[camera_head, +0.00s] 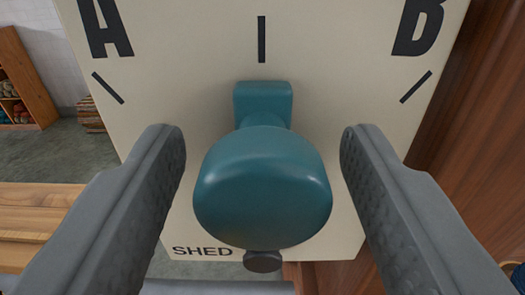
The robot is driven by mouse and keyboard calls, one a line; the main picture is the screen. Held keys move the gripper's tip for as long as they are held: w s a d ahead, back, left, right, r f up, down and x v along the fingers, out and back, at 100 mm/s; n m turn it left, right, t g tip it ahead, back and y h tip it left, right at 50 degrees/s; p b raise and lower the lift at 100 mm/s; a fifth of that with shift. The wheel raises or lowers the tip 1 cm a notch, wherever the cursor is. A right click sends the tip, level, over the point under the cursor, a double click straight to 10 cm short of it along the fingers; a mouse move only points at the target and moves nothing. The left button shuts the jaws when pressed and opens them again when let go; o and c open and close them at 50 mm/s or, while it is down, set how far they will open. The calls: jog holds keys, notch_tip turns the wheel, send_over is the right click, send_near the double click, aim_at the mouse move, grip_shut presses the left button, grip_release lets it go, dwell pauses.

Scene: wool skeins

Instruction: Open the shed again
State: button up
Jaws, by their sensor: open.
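A teal lever with a rounded knob (263,187) stands out from a cream panel (210,100). The panel is marked A at upper left, B at upper right and SHED at lower left. The lever's square upper end (263,100) lies below the middle tick mark, between the A and B ticks. My gripper (262,150) is open, with one grey finger on each side of the knob. Gaps show between the knob and both fingers. A small dark knob (263,261) shows just under the teal one. The lever's pivot is hidden.
A brown wooden surface (480,130) stands close at the right. A light wooden top (45,215) lies at the left. A wooden shelf with skeins (20,85) stands further back at the left, with grey floor in front of it.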

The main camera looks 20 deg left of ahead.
grip_shut()
jog(key=shift+s+a+f+n, duration=0.1)
jog(key=shift+s+a+n, duration=0.2)
jog(key=shift+a+n, duration=0.45)
jog(key=shift+s+a+f+n, duration=0.1)
jog(key=shift+s+a+n, duration=0.3)
jog(key=shift+n, duration=0.55)
jog(key=shift+s+a+f+n, duration=0.15)
jog(key=shift+a+f+n, duration=0.1)
jog(key=shift+a+n, duration=0.35)
jog(key=shift+s+a+f+n, duration=0.2)
jog(key=shift+a+n, duration=0.2)
jog(key=shift+n, duration=0.3)
grip_release()
